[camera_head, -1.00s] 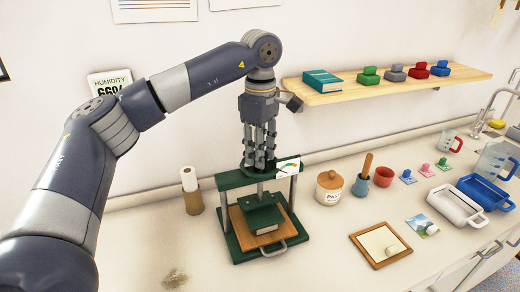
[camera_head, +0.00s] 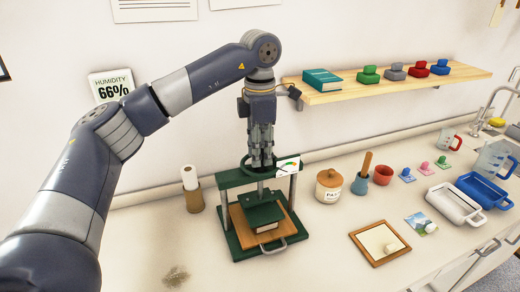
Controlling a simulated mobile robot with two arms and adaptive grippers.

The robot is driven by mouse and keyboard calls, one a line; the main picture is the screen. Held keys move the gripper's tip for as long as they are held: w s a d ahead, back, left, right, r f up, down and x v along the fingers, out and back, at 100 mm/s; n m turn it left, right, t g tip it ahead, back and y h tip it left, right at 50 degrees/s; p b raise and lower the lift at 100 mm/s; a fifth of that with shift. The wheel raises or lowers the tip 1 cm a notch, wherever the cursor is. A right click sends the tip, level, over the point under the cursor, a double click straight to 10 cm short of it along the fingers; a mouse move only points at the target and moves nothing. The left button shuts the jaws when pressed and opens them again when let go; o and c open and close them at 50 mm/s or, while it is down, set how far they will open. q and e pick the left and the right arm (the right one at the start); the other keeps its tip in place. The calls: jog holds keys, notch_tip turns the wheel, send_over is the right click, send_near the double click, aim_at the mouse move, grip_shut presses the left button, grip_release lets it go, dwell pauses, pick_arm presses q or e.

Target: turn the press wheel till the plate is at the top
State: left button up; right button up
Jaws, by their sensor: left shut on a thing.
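The green press (camera_head: 234,243) stands on the counter, with a top beam, upright posts and a wooden board (camera_head: 238,222) with a handle at its base. The dark green plate (camera_head: 262,211) is low between the posts, close above a pale-edged thing (camera_head: 267,228) on the board. I cannot tell whether they touch. The press wheel (camera_head: 246,168) is a dark green ring on top of the beam. My left gripper (camera_head: 262,162) points straight down from above and is shut on the wheel; its fingers hide part of it. My right gripper is not in view.
A gauge card (camera_head: 288,165) is at the beam's right end. A paper roll (camera_head: 190,179) stands left of the press, a lidded jar (camera_head: 329,186) right. A wooden shelf (camera_head: 385,88) holds a book and several stamps.

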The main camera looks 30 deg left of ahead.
pick_arm(q)
jog(key=shift+n, duration=0.3)
jog(key=o, duration=1.1)
jog(key=shift+r, duration=0.1)
notch_tip(320, 180, up, 12)
jog(key=shift+f, duration=0.1)
jog(key=shift+w, duration=0.1)
dwell(0.4)
